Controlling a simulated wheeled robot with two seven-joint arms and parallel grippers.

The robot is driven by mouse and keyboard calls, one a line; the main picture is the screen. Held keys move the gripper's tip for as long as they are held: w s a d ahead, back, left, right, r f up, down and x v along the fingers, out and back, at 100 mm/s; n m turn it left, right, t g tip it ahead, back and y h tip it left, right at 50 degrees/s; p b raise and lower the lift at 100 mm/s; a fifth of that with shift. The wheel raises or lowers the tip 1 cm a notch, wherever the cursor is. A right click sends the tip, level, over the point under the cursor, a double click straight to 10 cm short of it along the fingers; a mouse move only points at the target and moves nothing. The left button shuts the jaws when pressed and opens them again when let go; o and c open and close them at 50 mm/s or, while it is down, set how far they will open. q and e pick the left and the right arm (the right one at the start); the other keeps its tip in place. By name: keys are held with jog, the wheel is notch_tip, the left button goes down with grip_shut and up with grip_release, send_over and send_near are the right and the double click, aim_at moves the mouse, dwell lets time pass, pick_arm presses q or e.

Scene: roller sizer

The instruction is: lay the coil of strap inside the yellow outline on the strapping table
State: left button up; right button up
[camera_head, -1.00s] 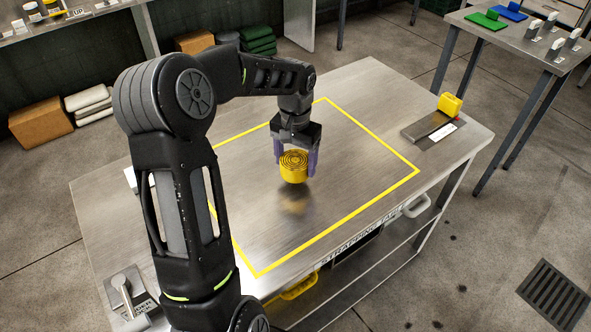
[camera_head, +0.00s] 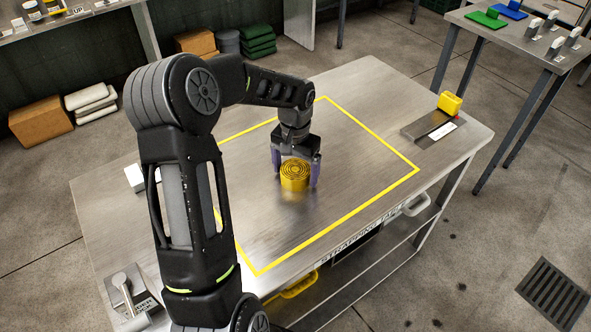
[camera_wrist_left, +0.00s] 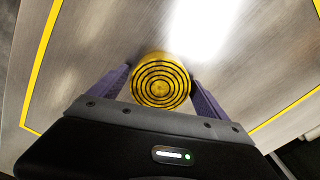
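The coil of strap (camera_head: 295,175) is a short yellow cylinder with dark rings on its top. My left gripper (camera_head: 296,172) is over the strapping table (camera_head: 235,185), with one purple finger on each side of the coil, shut on it. The coil is upright and at or just above the tabletop, inside the yellow outline (camera_head: 373,143). In the left wrist view the coil (camera_wrist_left: 160,82) sits between the two fingers, rings facing the camera. The outline also shows there (camera_wrist_left: 38,65) to the left and right. My right gripper is not in view.
A yellow-topped device (camera_head: 450,104) on a dark plate stands at the table's right corner. A metal lever device (camera_head: 124,288) is at the front left corner, and a white block (camera_head: 135,178) at the left edge. The tabletop around the coil is clear.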

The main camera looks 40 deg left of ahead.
aim_at(296, 169)
pick_arm(q)
jog(key=shift+o, duration=0.3)
jog(key=shift+r, duration=0.1)
jog(key=shift+r, duration=0.2)
notch_tip(296, 169, up, 12)
jog(key=shift+b, duration=0.3)
jog(key=shift+f, duration=0.15)
dwell(0.3)
